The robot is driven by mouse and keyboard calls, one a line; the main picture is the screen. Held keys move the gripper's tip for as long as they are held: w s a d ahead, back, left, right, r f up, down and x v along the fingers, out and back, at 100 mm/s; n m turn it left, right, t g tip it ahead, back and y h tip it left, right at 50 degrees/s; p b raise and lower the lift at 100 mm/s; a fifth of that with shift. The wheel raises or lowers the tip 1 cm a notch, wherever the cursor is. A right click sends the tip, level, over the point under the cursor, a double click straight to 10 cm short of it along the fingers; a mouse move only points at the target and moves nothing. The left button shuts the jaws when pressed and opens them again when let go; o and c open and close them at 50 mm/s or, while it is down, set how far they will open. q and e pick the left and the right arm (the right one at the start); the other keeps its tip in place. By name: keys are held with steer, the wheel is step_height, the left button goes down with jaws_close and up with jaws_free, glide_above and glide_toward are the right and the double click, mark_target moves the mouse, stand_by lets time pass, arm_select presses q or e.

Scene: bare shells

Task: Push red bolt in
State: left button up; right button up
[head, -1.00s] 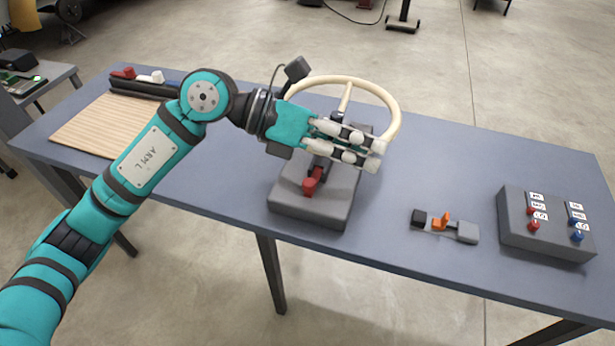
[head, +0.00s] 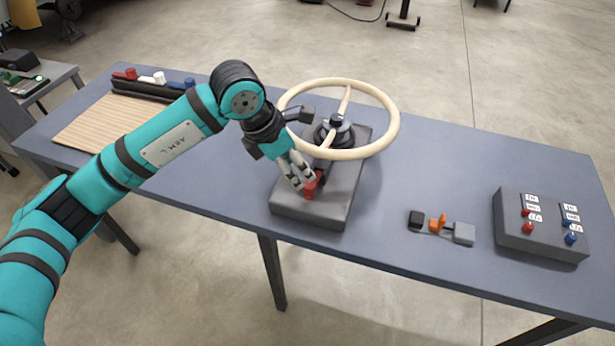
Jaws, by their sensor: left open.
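A red bolt-like piece (head: 311,189) with a short round head sticks out at the front of the grey base (head: 308,212) under a cream handwheel (head: 391,128). My left gripper (head: 302,183) is open and points down at this red piece, its fingertips close beside its left side. I cannot tell whether they touch it. The fingers hide part of the piece and of the dark bar behind it. My right gripper is not in view.
A dark rail at the back left carries red (head: 126,74), white and blue pieces. A slatted wooden board (head: 95,125) lies before it. To the right are a small orange lever unit (head: 437,222) and a grey switch box (head: 540,240). The table between is clear.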

mark_target(308, 185)
arm_select(q)
steer(key=p+x, duration=0.1)
steer(key=x, duration=0.6)
steer(key=shift+d+f, duration=0.1)
steer(key=shift+f, duration=0.15)
jaws_close()
steer(key=shift+w, duration=0.1)
steer(key=w+b, duration=0.2)
steer(key=shift+w+d+f+b, duration=0.1)
steer(key=shift+w+d+b, duration=0.2)
steer(key=shift+d+b, duration=0.1)
steer(key=shift+w+d, duration=0.1)
steer(key=shift+w, duration=0.1)
steer(key=shift+r, duration=0.3)
